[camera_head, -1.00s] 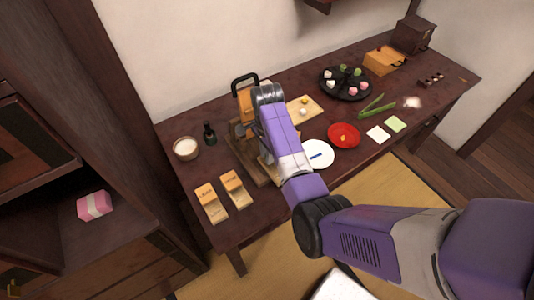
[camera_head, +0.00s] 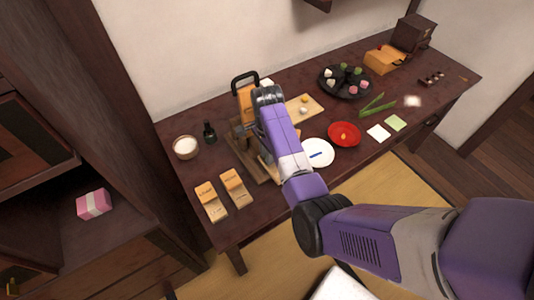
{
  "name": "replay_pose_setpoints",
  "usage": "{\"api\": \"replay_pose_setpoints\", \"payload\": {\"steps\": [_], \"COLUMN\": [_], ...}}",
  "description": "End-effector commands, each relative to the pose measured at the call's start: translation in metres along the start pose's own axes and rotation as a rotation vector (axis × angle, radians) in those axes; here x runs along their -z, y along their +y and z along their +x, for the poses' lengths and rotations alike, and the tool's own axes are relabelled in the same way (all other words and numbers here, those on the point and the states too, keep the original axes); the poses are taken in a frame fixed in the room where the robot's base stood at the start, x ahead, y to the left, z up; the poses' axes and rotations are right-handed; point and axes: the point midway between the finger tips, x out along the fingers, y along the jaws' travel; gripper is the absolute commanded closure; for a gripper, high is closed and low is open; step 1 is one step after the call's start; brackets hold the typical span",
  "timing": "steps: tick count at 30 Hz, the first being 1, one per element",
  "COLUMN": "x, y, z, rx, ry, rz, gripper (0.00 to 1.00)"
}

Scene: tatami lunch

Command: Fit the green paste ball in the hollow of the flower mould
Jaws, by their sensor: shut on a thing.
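My gripper (camera_head: 250,130) points down over the wooden tray (camera_head: 247,156) at the left middle of the table. My wrist and forearm cover most of it. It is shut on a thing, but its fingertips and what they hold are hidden. I cannot make out the green paste ball apart from the small green pieces (camera_head: 357,71) on the round black tray (camera_head: 345,94). The flower mould and its hollow cannot be made out; my arm blocks much of the wooden tray.
A pale board (camera_head: 316,105) with a yellow and a white ball lies behind my arm. A white plate (camera_head: 320,150) and red dish (camera_head: 344,133) lie to its right. A white-filled bowl (camera_head: 186,147), dark bottle (camera_head: 209,132) and two wooden blocks (camera_head: 235,187) stand left.

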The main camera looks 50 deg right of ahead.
Motion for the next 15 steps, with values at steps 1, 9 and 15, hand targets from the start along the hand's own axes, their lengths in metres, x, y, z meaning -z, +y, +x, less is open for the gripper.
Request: {"api": "replay_pose_setpoints", "payload": {"steps": [1,9,15], "x": [0.0000,0.0000,0.0000], "y": [0.0001,0.0001,0.0001], "z": [0.0004,0.0003,0.0002], "rx": [0.000,0.000,0.000], "ry": [0.000,0.000,0.000], "rz": [0.000,0.000,0.000], "gripper": [1.00,0.64,0.52]}}
